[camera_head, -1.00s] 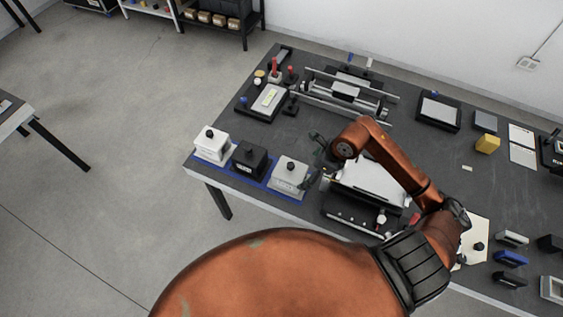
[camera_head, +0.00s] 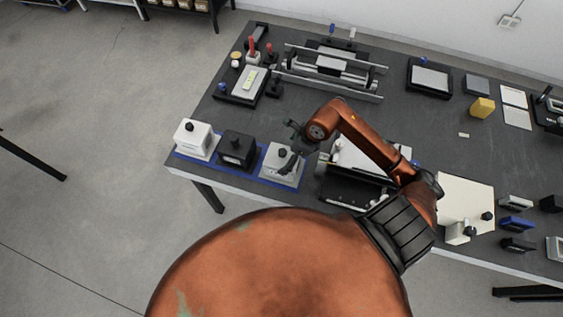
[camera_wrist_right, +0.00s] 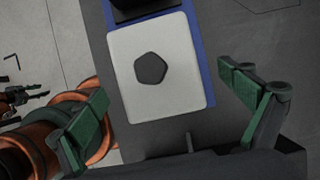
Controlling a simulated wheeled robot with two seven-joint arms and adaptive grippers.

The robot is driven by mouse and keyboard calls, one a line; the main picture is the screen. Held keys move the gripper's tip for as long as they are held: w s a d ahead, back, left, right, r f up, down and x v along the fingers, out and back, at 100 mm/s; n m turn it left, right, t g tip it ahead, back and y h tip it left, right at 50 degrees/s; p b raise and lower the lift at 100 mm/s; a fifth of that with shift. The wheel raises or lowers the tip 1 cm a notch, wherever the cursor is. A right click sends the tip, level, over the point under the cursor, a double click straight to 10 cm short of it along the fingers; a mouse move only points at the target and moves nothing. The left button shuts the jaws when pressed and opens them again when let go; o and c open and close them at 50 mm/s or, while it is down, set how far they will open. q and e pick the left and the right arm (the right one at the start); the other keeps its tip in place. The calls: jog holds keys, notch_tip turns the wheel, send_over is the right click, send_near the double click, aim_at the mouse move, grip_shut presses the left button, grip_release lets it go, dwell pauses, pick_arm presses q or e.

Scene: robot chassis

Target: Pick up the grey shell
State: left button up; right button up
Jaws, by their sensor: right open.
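The grey shell (camera_head: 279,172) is a pale grey box with a dark knob on top. It is the rightmost of three boxes on a blue-edged mat (camera_head: 236,173) at the table's near left edge. My right gripper (camera_head: 291,146) is open and empty over it. In the right wrist view the shell's flat top (camera_wrist_right: 180,95) and dark knob lie between the spread fingers of the gripper (camera_wrist_right: 160,88), apart from both. A small dark claw at that view's left edge may be my left gripper (camera_wrist_right: 22,98); its jaw state is unclear.
A black box (camera_head: 237,148) stands beside the shell, with a white box (camera_head: 195,138) beyond it. Right of the shell is a black-framed device (camera_head: 350,188), partly hidden by my right arm. A rail fixture (camera_head: 330,70) stands further back.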

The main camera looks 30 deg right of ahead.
aim_at(283, 159)
jog(key=x, duration=0.4)
jog(key=shift+a, duration=0.2)
jog(key=shift+c, duration=0.2)
jog(key=c, duration=2)
jog(key=shift+w+r, duration=0.1)
jog(key=shift+r, duration=0.05)
jog(key=shift+c, duration=0.7)
jog(key=shift+r, duration=0.1)
